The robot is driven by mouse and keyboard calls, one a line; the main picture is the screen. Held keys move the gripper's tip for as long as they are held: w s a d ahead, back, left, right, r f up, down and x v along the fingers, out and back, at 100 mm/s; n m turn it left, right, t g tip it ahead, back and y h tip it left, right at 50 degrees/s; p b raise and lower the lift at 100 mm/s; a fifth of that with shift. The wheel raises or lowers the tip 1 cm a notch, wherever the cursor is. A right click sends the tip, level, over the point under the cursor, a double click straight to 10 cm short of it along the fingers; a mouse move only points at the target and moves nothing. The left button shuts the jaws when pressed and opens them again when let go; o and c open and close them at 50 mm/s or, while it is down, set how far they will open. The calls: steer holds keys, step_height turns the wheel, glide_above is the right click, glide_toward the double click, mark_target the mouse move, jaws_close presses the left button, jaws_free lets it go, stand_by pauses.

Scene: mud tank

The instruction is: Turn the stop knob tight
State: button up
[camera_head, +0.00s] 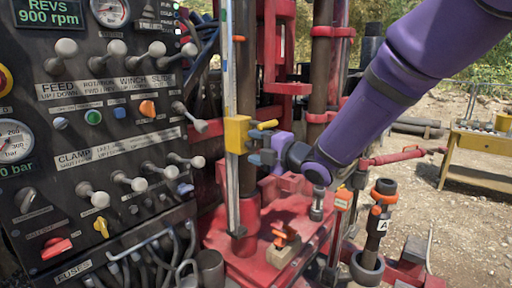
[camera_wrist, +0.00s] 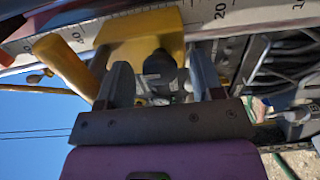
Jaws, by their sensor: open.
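A dark round stop knob (camera_wrist: 160,70) sticks out from a yellow block (camera_wrist: 140,30) in the wrist view. In the camera_head view, the yellow block (camera_head: 236,134) sits on an upright graduated rail (camera_head: 231,70). My gripper (camera_head: 265,152) is at the block's right side, its fingers pointing at it. In the wrist view, one finger is on each side of the knob, with visible gaps. The fingers are open, and I see no clear contact. In the camera_head view the knob is largely hidden by the fingers.
A yellow lever (camera_wrist: 65,65) sticks out of the block, close to the left finger in the wrist view. A control panel (camera_head: 90,130) with several levers stands left. Red rig framework (camera_head: 285,50) is close behind. A yellow table (camera_head: 485,142) stands far right.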

steer(key=shift+w+a, duration=0.1)
steer(key=shift+a, duration=0.05)
steer(key=c, duration=0.9)
